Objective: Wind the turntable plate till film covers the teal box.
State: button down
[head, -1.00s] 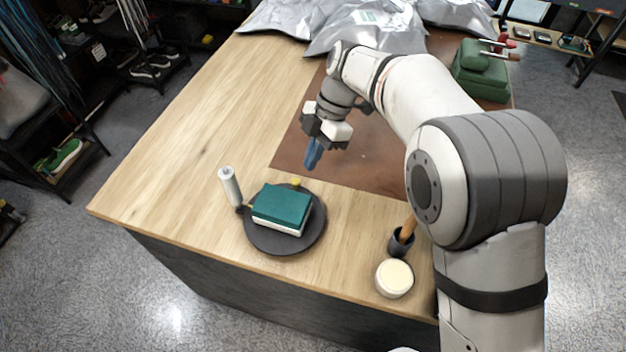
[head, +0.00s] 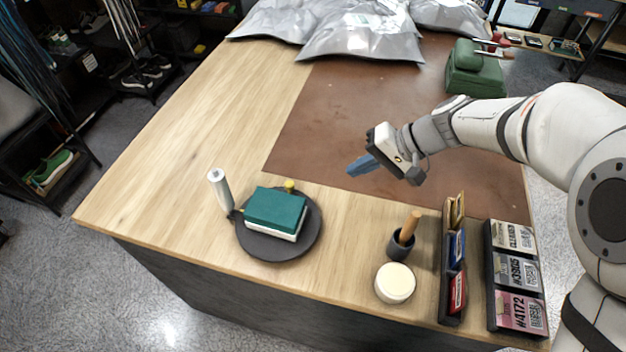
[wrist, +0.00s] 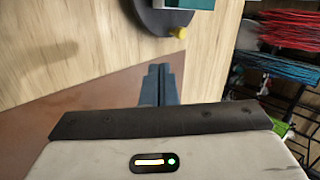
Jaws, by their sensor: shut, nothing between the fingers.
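The teal box (head: 276,209) has a teal lid over a white lower part. It sits on the dark round turntable plate (head: 279,250) near the table's front edge. A yellow knob (head: 289,185) stands at the plate's back rim; it also shows in the wrist view (wrist: 178,33). A pale film roll (head: 219,190) stands upright at the plate's left. No film is clearly visible on the box's sides. My gripper (head: 358,166) is over the brown mat, right of and behind the plate, its blue fingers together and empty. The fingers (wrist: 161,78) also show in the wrist view.
A brush in a dark cup (head: 400,246) and a round cream-topped tub (head: 395,283) stand right of the plate. Card racks (head: 453,270) and numbered tags (head: 516,270) are at the front right. Silver bags (head: 361,35) and a green case (head: 474,70) lie at the back.

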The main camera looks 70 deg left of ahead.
aim_at(292, 190)
jog(key=p+x, duration=0.2)
jog(key=x, duration=0.8)
jog(key=shift+p, duration=0.35)
jog(key=shift+s+a+p, duration=0.35)
jog(key=shift+s, duration=0.2)
jog(key=shift+s+a+p, duration=0.3)
jog(key=shift+s+a, duration=0.05)
jog(key=shift+s, duration=0.2)
jog(key=shift+s+a+f, duration=0.15)
jog(key=shift+s+a, duration=0.2)
jog(key=shift+s, duration=0.2)
